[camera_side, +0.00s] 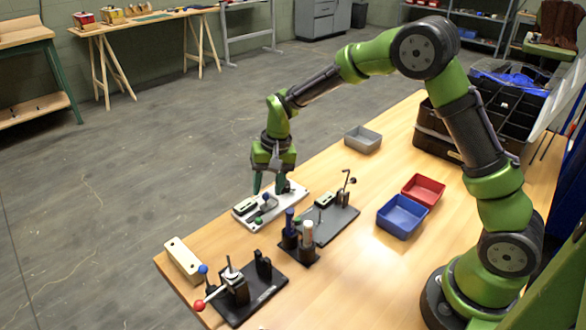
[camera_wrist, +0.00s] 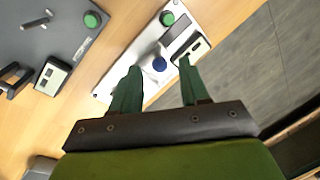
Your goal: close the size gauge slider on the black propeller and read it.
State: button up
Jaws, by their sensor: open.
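The size gauge is a white plate (camera_side: 254,225) near the table's far edge, also in the wrist view (camera_wrist: 194,14). It carries a small display (camera_side: 245,206), a green button (camera_wrist: 167,18) and a blue-knobbed slider (camera_wrist: 159,64). My gripper (camera_side: 269,188) is open and points down over the plate. In the wrist view its green fingers lie either side of the blue knob, with gaps; contact is not visible. A dark shape (camera_side: 283,187) at the plate's far end may be the black propeller; I cannot tell. My fingers partly hide that end.
A dark grey plate fixture (camera_side: 332,227) with its own display stands to the right.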

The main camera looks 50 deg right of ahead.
aim_at(266, 197)
jog(key=shift+w+a+f, duration=0.1)
jog(key=shift+f, duration=0.5)
jog(key=shift+w+a+f, duration=0.1)
jog(key=shift+f, duration=0.5)
jog(key=shift+s, duration=0.1)
grip_shut()
